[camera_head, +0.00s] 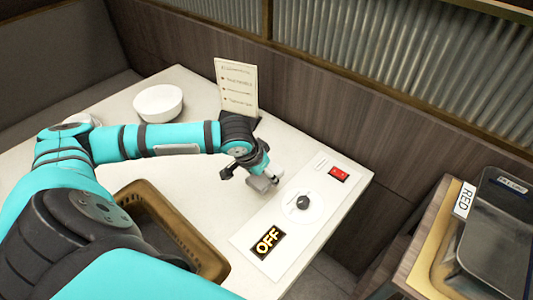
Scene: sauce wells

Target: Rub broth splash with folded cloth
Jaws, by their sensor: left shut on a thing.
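My left gripper (250,174) reaches over the white table (195,190) from the left. It is shut on a small grey thing (262,184), probably the folded cloth, low at or just above the tabletop beside the control panel's left edge. The gripper and the steep view hide part of it, and I cannot tell whether it touches the table. I cannot make out the broth splash; it may be hidden under the cloth or my arm. My right gripper is not in view.
A white panel (290,232) with a black knob (303,202), red switch (339,174) and OFF sign (267,242) lies right of the gripper. A menu card (237,85) stands behind. A white bowl (158,105) sits back left, a brown basket (209,268) in front.

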